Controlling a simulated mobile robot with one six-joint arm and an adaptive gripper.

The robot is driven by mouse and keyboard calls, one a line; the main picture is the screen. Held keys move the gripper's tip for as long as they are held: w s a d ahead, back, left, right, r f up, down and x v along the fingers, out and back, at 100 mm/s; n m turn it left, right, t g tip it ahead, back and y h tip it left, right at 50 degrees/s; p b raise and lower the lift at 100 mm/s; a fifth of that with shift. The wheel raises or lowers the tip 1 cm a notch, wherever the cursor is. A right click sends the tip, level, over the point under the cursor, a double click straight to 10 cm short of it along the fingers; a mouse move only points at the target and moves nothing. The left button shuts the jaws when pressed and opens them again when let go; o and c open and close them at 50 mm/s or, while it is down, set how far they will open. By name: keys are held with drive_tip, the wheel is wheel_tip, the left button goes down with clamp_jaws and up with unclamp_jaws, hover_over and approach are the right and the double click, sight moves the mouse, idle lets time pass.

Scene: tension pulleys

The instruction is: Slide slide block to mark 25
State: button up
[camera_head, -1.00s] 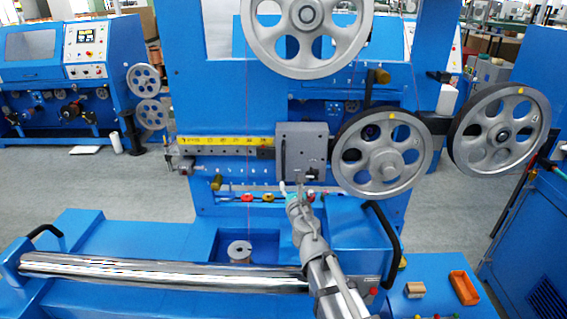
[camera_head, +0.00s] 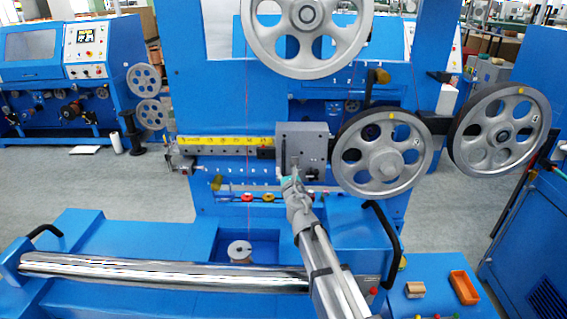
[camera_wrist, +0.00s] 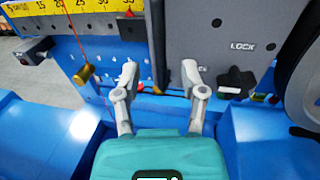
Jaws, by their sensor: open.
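The slide block is a grey box (camera_head: 301,148) at the right end of the yellow scale (camera_head: 215,141) in the head view. In the wrist view the slide block (camera_wrist: 222,35) fills the upper right, with a "LOCK" label and a black star knob (camera_wrist: 236,80). The yellow scale (camera_wrist: 60,20) shows marks from about 15 to 35 at the upper left. My gripper (camera_wrist: 160,78) is open and empty, its two fingers pointing toward the block's lower left part. In the head view my gripper (camera_head: 292,176) is just below the block; contact cannot be told.
Large spoked pulleys (camera_head: 381,152) stand right of the block, another (camera_head: 307,30) above. A red thread (camera_wrist: 75,35) hangs left of my gripper, near a brass knob (camera_wrist: 88,75). A steel roller (camera_head: 160,273) lies in front.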

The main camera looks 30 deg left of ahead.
sight(284, 163)
drive_tip(key=shift+x, duration=2.8)
clamp_jaws()
